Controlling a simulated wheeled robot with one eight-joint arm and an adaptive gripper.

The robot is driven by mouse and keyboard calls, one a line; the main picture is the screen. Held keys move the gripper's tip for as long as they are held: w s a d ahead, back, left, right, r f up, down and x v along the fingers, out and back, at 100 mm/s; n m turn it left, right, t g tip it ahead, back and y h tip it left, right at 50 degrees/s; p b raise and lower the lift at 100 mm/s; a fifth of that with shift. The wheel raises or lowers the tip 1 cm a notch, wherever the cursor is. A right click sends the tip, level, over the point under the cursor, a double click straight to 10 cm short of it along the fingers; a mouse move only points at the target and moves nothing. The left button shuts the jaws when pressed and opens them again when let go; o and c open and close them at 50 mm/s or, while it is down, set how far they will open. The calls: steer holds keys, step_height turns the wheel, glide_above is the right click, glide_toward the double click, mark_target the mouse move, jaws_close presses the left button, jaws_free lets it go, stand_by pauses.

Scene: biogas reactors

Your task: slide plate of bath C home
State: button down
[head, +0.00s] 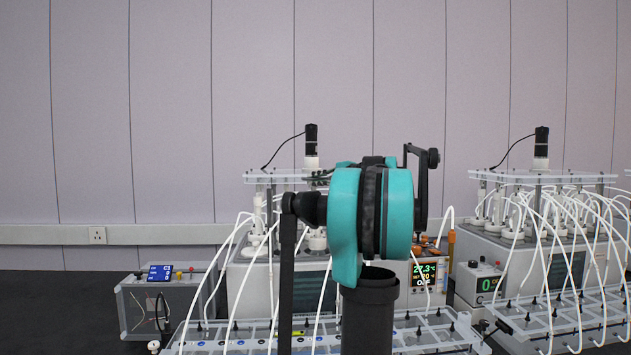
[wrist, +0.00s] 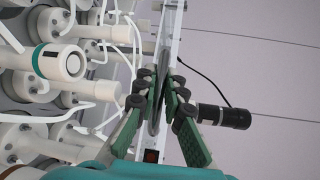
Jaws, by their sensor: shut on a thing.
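In the wrist view my gripper (wrist: 160,82) has its green-padded fingers closed in on the edge of a pale, narrow plate (wrist: 172,32), seen nearly edge-on. A black motor (wrist: 222,117) stands out from the plate's right side. In the head view a clear top plate (head: 262,179) lies above the left bath (head: 246,286), with a black motor (head: 311,140) upright on it. My teal arm hides the plate's right part and most of my gripper. I cannot read a bath letter on this left bath.
A second bath unit (head: 482,284) with its own top plate (head: 597,179) stands at the right. White tubes (head: 235,275) hang in front of the left bath. White bottle necks (wrist: 60,62) crowd the wrist view's left side. A control box (head: 165,300) sits at far left.

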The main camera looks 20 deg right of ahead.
stand_by(0.3)
steer(key=s+a, duration=0.3)
steer(key=s, duration=1)
steer(key=shift+a, duration=0.4)
steer(key=shift+f, duration=0.15)
steer(key=c, duration=1.6)
jaws_free()
steer(key=shift+s, duration=0.15)
steer(key=v, duration=1.2)
